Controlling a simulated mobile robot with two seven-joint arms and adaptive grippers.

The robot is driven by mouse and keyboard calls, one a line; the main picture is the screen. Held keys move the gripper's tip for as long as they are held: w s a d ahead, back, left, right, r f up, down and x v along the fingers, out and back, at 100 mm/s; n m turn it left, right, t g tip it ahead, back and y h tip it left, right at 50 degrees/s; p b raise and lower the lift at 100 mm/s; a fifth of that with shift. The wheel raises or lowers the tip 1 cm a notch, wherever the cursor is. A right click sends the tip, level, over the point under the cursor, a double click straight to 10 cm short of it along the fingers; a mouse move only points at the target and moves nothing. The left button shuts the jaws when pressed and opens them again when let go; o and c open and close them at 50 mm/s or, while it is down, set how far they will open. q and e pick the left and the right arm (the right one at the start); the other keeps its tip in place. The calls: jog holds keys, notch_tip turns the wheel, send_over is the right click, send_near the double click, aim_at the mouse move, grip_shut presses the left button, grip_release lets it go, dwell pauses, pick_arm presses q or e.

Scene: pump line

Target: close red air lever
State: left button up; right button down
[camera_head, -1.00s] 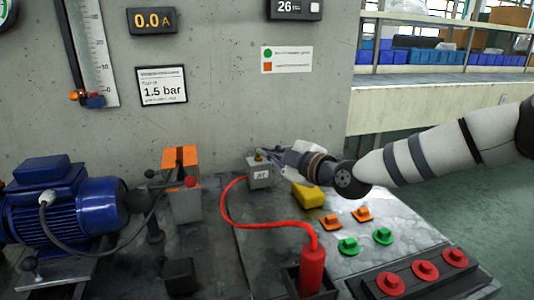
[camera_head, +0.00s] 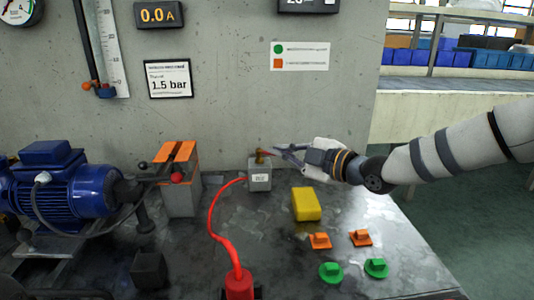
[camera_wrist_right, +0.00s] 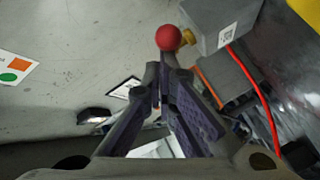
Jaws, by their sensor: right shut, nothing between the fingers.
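A grey box (camera_head: 260,176) with a small white label stands at the wall end of the bench. A brass fitting (camera_head: 260,157) sits on its top, and a red hose runs from the box. In the right wrist view a red ball knob (camera_wrist_right: 168,37), seemingly the air lever's end, shows beside the brass fitting (camera_wrist_right: 187,38). My right gripper (camera_head: 274,151) is just right of the fitting. In the wrist view its fingers (camera_wrist_right: 161,78) are shut and empty, with the knob just past their tips. Contact cannot be told. My left gripper is out of view.
A yellow block (camera_head: 306,204) and several orange and green pieces lie right of the box. A blue motor (camera_head: 65,190) and an orange-topped stand (camera_head: 180,190) with another red ball are on the left. The concrete wall (camera_head: 230,105) rises close behind the box.

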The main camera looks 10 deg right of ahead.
jog(key=shift+w+d, duration=0.85)
jog(key=shift+w, duration=0.05)
jog(key=shift+w+d, duration=0.1)
jog(key=shift+d, duration=0.05)
jog(key=shift+r, duration=0.15)
